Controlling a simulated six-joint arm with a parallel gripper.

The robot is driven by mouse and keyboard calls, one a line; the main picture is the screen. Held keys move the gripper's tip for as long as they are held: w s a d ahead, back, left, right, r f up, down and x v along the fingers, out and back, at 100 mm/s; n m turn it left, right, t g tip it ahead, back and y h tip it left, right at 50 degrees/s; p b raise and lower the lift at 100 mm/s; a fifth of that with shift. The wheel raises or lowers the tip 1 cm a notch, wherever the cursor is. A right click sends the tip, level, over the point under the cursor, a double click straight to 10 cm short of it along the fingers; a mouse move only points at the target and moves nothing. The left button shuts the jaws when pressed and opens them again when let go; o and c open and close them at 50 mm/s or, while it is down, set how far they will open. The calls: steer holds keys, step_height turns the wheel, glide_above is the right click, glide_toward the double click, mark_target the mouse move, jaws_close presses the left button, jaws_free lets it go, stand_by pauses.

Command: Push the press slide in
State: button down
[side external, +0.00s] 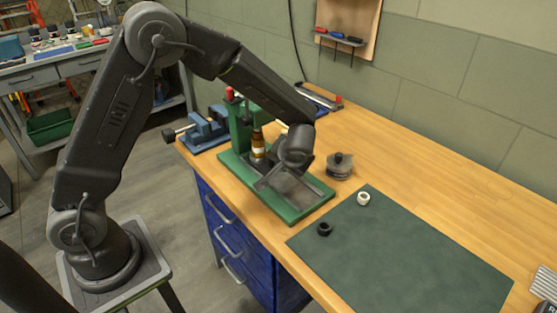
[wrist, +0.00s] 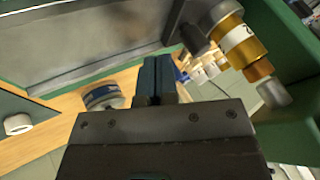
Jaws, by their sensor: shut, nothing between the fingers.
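The press (side external: 240,128) is green, with a long green base on the wooden bench. A grey metal plate, which looks like the press slide (side external: 300,190), lies on that base. It also fills the upper left of the wrist view (wrist: 80,40). A brass and amber cylinder with a white label (side external: 258,146) stands at the press column; it shows at upper right in the wrist view (wrist: 232,42). My gripper (wrist: 157,65) is shut and empty, its fingertips close to the slide's edge. I cannot tell whether they touch. In the side view my wrist hides part of the slide.
A dark mat (side external: 400,255) holds a white ring (side external: 363,198) and a black ring (side external: 324,229). A blue vise (side external: 205,130) is at the left.

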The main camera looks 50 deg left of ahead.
steer(key=d+f+v, duration=0.1)
steer(key=v, duration=0.9)
steer(key=s+a+r+m+t+h, duration=0.1)
steer(key=s+r, duration=0.4)
steer(key=s, duration=0.6)
steer(key=s+a+r+m+t+h, duration=0.1)
steer(key=s+r+h, duration=0.4)
steer(key=s, duration=0.5)
steer(key=shift+s+a+r+m+h, duration=0.3)
steer(key=shift+s+r+m, duration=0.1)
steer(key=shift+r+m, duration=0.4)
steer(key=c, duration=1.8)
jaws_free()
steer(key=shift+f, duration=0.1)
steer(key=shift+c, duration=0.2)
